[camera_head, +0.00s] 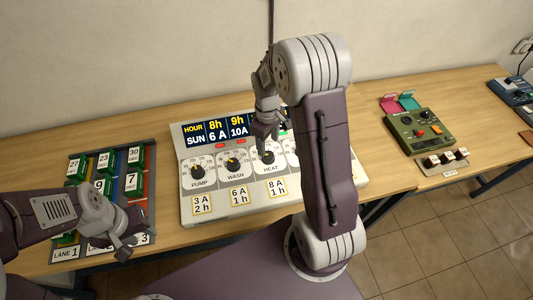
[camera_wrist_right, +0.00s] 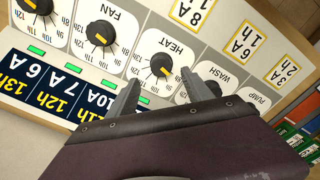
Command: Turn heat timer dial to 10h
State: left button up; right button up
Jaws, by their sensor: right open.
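The heat timer dial (camera_head: 268,157) is a black knob with a yellow mark on a white scale labelled HEAT, on a sloped control panel (camera_head: 352,186). In the right wrist view the heat dial (camera_wrist_right: 161,64) appears upside down, its yellow mark toward the lower right. My right gripper (camera_head: 265,143) is just over this dial. Its two fingers (camera_wrist_right: 161,78) are apart, one to each side of the knob in the wrist view, with nothing between them; contact cannot be told. My left gripper (camera_head: 128,243) hovers over the card rack at left; its jaw opening is unclear.
Pump (camera_head: 198,172) and wash (camera_head: 233,164) dials sit left of the heat dial; a fan dial (camera_wrist_right: 101,34) shows in the wrist view. The card rack (camera_head: 146,160) is at left. A green device (camera_head: 421,129) stands at right, with bare table between it and the panel.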

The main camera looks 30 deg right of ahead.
aim_at(268, 155)
notch_tip(268, 155, down, 6)
jog(key=shift+s+r, duration=0.1)
jog(key=shift+f, duration=0.35)
jog(key=shift+a+r, duration=0.1)
jog(key=shift+r, duration=0.05)
jog(key=shift+c, duration=0.7)
grip_shut()
jog(key=m+p, duration=0.1)
jog(key=m, duration=0.4)
jog(key=shift+m, duration=0.3)
jog(key=m, duration=0.6)
